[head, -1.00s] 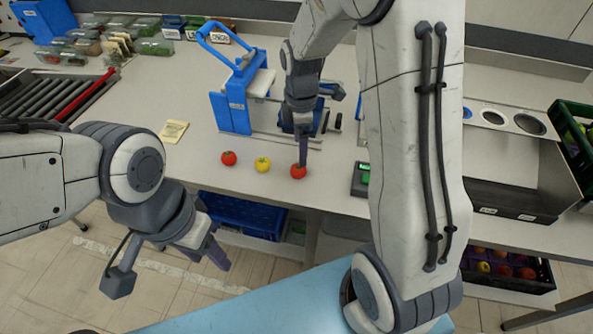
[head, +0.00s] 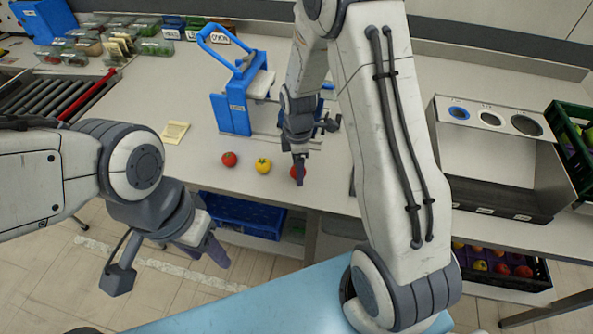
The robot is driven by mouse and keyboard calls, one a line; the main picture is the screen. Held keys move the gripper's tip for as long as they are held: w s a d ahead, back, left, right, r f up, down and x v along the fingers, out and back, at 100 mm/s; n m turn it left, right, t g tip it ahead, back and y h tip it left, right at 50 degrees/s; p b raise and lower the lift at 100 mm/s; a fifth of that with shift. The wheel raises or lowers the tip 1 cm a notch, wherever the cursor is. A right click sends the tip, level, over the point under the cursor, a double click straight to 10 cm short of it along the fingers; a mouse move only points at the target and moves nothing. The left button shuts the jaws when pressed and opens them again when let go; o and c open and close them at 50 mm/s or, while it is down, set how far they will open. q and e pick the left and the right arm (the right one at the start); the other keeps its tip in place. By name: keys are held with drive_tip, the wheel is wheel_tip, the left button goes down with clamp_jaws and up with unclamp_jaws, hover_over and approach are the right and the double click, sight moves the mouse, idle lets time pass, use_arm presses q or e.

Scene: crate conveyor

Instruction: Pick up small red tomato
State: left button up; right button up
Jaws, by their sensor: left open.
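Two small red tomatoes and a yellow one lie in a row near the front edge of the white worktop. One red tomato (head: 229,159) is at the left, the yellow tomato (head: 263,165) in the middle. The other red tomato (head: 304,173) is at the right, partly hidden by a finger of my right gripper (head: 299,177). That gripper points down at this tomato; its jaw gap and any contact cannot be made out. My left gripper (head: 170,268) is open and empty, in front of the worktop and away from the tomatoes.
A blue-framed device (head: 233,105) stands behind the tomatoes. A yellow note (head: 175,132) lies at the left, near a roller conveyor (head: 60,97). A blue crate (head: 238,215) sits below the worktop. A metal bin with round holes (head: 490,150) is at the right.

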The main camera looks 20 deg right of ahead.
clamp_jaws()
